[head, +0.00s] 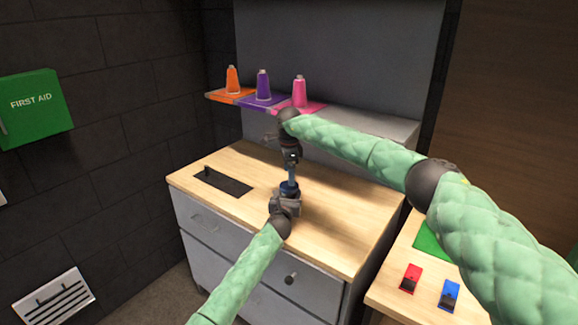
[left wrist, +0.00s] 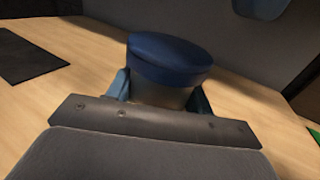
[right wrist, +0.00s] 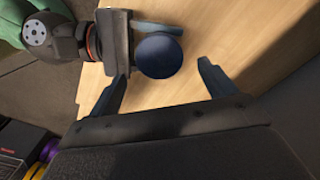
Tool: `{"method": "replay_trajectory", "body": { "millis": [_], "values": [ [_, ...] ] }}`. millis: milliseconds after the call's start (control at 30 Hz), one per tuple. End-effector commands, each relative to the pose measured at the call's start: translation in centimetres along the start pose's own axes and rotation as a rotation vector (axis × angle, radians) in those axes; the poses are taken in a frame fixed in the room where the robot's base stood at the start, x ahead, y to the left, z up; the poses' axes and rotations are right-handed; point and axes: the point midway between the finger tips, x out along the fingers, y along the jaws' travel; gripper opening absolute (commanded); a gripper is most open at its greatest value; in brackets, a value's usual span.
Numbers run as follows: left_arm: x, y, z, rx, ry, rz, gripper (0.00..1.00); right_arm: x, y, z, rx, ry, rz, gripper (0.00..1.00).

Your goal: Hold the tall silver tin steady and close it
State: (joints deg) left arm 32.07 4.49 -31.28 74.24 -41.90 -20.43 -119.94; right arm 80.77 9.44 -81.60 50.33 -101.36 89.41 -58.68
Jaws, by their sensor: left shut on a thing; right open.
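The tall silver tin (left wrist: 160,95) stands on the wooden counter top, with a dark blue lid (left wrist: 170,58) on its top. Whether the lid is pressed fully down I cannot tell. My left gripper (left wrist: 162,88) is shut around the tin's body just below the lid; it also shows in the head view (head: 287,196). My right gripper (head: 291,174) points down from above the tin. In the right wrist view its fingers (right wrist: 162,72) are spread apart, with the round lid (right wrist: 159,56) seen between them, nearer the left finger. The tin's lower part is hidden.
A dark flat panel (head: 222,182) lies on the counter (head: 330,229) to the left. Orange (head: 232,80), purple (head: 263,86) and pink (head: 299,92) bottle-like things stand on a back ledge. A side table holds red (head: 410,277) and blue (head: 449,295) items. The counter's right is clear.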

Motion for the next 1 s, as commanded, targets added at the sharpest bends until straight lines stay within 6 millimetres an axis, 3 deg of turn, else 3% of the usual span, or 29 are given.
{"method": "replay_trajectory", "body": {
  "millis": [300,667,900,1000],
  "values": [
    [0.0,0.0,0.1,0.0,0.0,0.0,0.0,4.2,0.0,0.0,0.001,0.0,0.002,0.83],
    [0.0,0.0,0.0,0.0,0.0,0.0,0.0,4.8,0.0,0.0,0.0,0.0,0.001,0.83],
    [0.0,0.0,0.0,0.0,0.0,0.0,0.0,4.8,0.0,0.0,0.0,0.0,0.0,0.38],
    [0.0,0.0,0.0,0.0,0.0,0.0,0.0,4.8,0.0,0.0,0.0,0.0,0.0,0.36]
  ]
}}
